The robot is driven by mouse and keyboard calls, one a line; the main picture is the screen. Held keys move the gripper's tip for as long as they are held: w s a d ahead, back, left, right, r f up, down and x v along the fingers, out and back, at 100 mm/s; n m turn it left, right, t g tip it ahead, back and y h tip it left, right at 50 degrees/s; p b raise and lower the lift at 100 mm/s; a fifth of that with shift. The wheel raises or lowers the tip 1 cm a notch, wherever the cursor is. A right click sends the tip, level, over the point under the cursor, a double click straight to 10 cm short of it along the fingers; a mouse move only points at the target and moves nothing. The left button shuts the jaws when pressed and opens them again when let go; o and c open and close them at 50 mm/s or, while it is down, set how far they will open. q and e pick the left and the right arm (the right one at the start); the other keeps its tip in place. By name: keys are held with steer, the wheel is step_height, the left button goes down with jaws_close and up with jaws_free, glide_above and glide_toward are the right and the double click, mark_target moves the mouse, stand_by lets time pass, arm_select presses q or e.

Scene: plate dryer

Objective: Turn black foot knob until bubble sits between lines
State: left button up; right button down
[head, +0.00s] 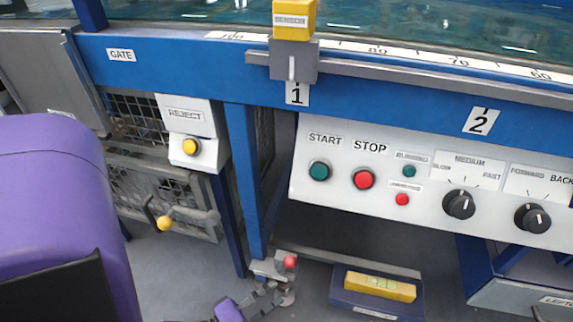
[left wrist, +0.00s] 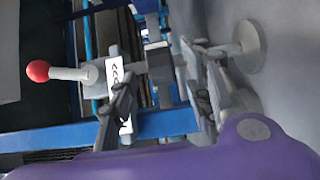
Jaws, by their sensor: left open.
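My left gripper (head: 272,288) is low at the machine's front leg. It is open in the left wrist view (left wrist: 160,82), with its fingers apart. A dark block (left wrist: 158,60), seemingly the black foot knob, shows between or just beyond the fingertips; I cannot tell whether they touch it. A pale round foot disc (left wrist: 250,47) lies beyond on the floor and also shows in the head view (head: 287,299). A yellow spirit level (head: 380,286) with a greenish vial lies on a dark blue box; its bubble is too small to read. My right gripper is out of view.
A red ball lever (head: 290,262) stands close above my left gripper, also in the left wrist view (left wrist: 38,71). A blue leg (head: 246,190) rises behind it. A control panel (head: 400,205) hangs above. Grey floor (head: 190,275) is open to the left.

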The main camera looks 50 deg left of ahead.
mark_target(280, 290)
arm_select(q)
steer(key=w, duration=0.4)
steer(key=w+b, duration=0.1)
steer(key=shift+w+d, duration=0.25)
steer(key=shift+w, duration=0.15)
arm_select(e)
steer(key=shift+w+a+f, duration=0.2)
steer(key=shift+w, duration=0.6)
arm_select(q)
jaws_close()
steer(key=shift+d+n+y, duration=0.1)
steer(key=shift+n+y, duration=0.2)
steer(key=shift+y, duration=0.1)
steer(key=n+y, duration=0.1)
steer(key=y, duration=0.1)
steer(key=shift+n+y, duration=0.3)
steer(key=shift+n+g+y, duration=0.7)
steer(key=shift+n+y, duration=1.1)
steer(key=shift+y, duration=0.9)
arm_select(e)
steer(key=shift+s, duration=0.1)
